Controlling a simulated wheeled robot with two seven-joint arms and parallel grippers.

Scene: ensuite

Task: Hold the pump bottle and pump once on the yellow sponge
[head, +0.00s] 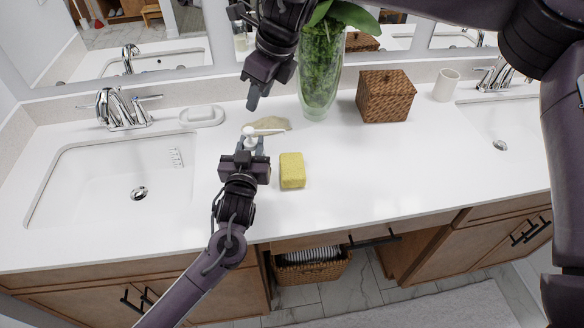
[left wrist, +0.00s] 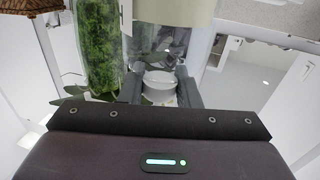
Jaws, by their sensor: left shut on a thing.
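The pump bottle stands upright on the white counter, with its white pump head (head: 250,136) showing above my left gripper (head: 246,158). My left gripper is shut around the bottle's body, which it mostly hides. In the left wrist view the bottle's white round part (left wrist: 160,84) sits between the two fingers. The yellow sponge (head: 292,170) lies on the counter just right of the left gripper, apart from it. My right gripper (head: 252,100) hangs above and behind the pump head, pointing down and not touching it. Its finger gap is not clear.
A glass vase with greenery (head: 319,75) stands behind the sponge, near the right gripper. A wicker box (head: 385,97) and white cup (head: 446,86) stand farther right. A soap dish (head: 201,117) is by the left sink (head: 85,190). The counter right of the sponge is clear.

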